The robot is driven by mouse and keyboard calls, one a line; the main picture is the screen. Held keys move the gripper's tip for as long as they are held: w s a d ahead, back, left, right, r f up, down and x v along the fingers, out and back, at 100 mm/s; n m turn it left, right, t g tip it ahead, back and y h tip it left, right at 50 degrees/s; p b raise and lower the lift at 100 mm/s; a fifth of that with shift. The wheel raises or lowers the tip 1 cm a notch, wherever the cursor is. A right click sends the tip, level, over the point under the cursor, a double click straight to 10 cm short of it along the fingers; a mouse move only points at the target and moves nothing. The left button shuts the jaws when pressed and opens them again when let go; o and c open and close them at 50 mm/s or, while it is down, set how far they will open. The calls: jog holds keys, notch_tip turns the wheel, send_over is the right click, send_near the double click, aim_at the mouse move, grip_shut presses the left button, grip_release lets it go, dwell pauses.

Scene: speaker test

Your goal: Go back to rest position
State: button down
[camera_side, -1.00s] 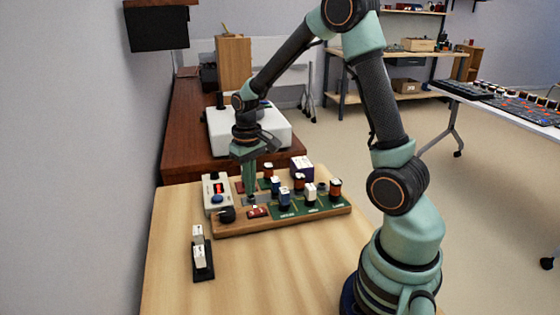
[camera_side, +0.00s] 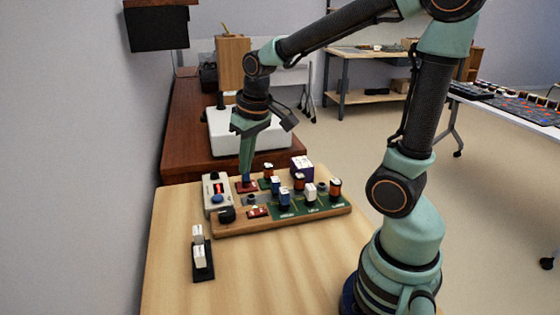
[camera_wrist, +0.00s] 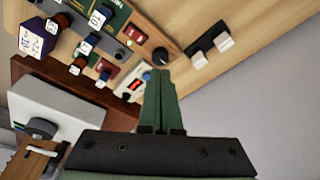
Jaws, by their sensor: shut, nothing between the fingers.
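My gripper (camera_side: 245,176) is shut and empty, with its green fingers pointing down. In the side view its tips appear at the back left of the wooden board (camera_side: 300,222), close to a dark red block; I cannot tell the exact gap. In the wrist view my gripper (camera_wrist: 160,74) shows its two fingers together, with the board (camera_wrist: 150,35) beyond them.
The board carries green pads with several blue, white and orange parts, a grey tester (camera_side: 213,184) and a black knob (camera_side: 227,214). A purple box (camera_side: 302,166) stands behind. A black holder (camera_side: 204,273) with white pieces lies front left.

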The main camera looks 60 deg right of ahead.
jog(key=s+a+r+n+t, duration=0.1)
jog(key=s+a+r+t, duration=0.2)
jog(key=s+a+r, duration=0.2)
jog(key=shift+s+n, duration=0.3)
jog(key=shift+s, duration=0.25)
dwell(0.5)
